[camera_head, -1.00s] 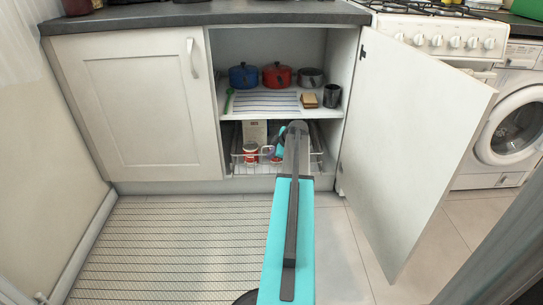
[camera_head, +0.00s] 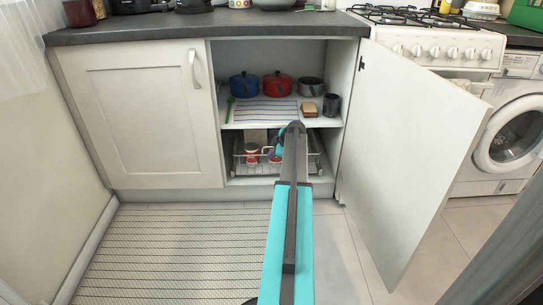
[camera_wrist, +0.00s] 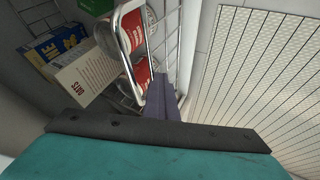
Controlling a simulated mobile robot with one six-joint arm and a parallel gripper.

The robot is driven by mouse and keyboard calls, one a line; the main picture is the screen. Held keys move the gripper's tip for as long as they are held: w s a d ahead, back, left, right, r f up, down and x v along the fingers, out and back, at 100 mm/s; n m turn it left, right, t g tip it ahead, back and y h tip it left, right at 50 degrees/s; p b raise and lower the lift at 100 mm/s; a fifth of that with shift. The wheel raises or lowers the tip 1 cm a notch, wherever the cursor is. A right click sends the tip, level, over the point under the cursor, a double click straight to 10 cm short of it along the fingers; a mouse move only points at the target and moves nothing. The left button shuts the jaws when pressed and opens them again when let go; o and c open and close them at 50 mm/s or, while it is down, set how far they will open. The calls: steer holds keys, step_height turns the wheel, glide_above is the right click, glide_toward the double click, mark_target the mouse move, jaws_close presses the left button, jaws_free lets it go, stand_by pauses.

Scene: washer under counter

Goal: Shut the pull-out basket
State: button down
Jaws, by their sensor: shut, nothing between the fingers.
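The pull-out basket is a wire basket (camera_head: 236,160) in the lower compartment of the open cupboard, holding cans and cartons. In the wrist view its bright metal front rail (camera_wrist: 122,36) loops past red and white cans (camera_wrist: 133,28). My gripper (camera_wrist: 163,92) is shut and empty, with its dark fingers right beside the basket's front rail. They seem to touch it, but the contact is not clear. In the head view my arm hides the basket's right middle part and most of the gripper.
The open cupboard door (camera_head: 410,150) stands to the right of my arm. Above the basket, a shelf (camera_head: 240,122) holds pots, a cup and a green spoon. A closed door (camera_head: 150,120) is on the left. A striped mat (camera_head: 170,250) covers the floor in front.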

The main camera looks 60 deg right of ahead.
steer(key=shift+w+d+r, duration=0.1)
steer(key=shift+w+d, duration=0.1)
steer(key=shift+w, duration=0.05)
steer(key=s+a+r+p, duration=0.4)
steer(key=s+a+r, duration=0.1)
steer(key=s+r, duration=0.3)
steer(key=shift+s+a, duration=0.15)
steer(key=shift+s, duration=0.15)
stand_by(0.5)
steer(key=shift+f, duration=0.1)
stand_by(0.3)
